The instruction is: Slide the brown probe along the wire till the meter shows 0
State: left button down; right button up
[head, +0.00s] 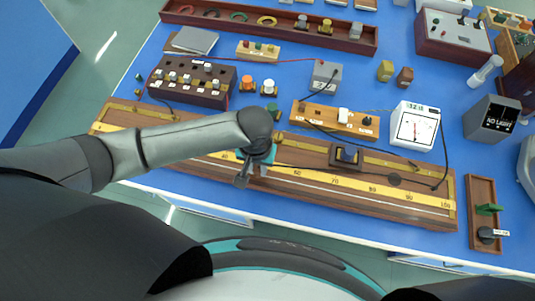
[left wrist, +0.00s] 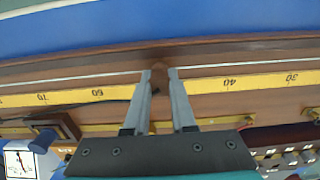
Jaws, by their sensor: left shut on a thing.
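The long wooden board (head: 420,212) carries a yellow scale and a thin pale wire (head: 330,186) along its length. My left gripper (head: 242,181) is over the board between its left end and the 60 mark. In the left wrist view the gripper (left wrist: 160,75) is shut on the brown probe (left wrist: 155,115), mostly hidden between the fingers, between the 60 and 40 marks. The fingertips are at the wire line; contact cannot be told. The white meter (head: 414,127) stands behind the board, its small display and needle too small to read surely. My right gripper is out of view.
A dark block (head: 346,156) sits on the board's rear rail, right of my gripper. A black cable runs along the board toward the meter. A wooden tray (head: 480,190) lies at the right, and a resistance box (head: 193,82) stands behind my left arm.

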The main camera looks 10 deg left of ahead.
aim_at(301, 186)
pick_arm(q)
jog(key=shift+s+d+f, duration=0.1)
jog(key=shift+s+f, duration=0.1)
jog(key=shift+s, duration=0.1)
jog(key=shift+w+d+r+p, duration=0.1)
jog(key=shift+d+p, duration=0.25)
jog(key=shift+d, duration=1.2)
jog(key=shift+w+d+r+p, duration=0.1)
jog(key=shift+d+p, duration=0.25)
jog(key=shift+d, duration=1.2)
jog(key=shift+s+d, duration=0.1)
jog(key=shift+d, duration=2.65)
jog(key=shift+f+p, duration=0.1)
jog(key=shift+p, duration=0.3)
jog(key=shift+s+a+f, duration=0.1)
jog(key=shift+s+f, duration=0.15)
dwell(1.2)
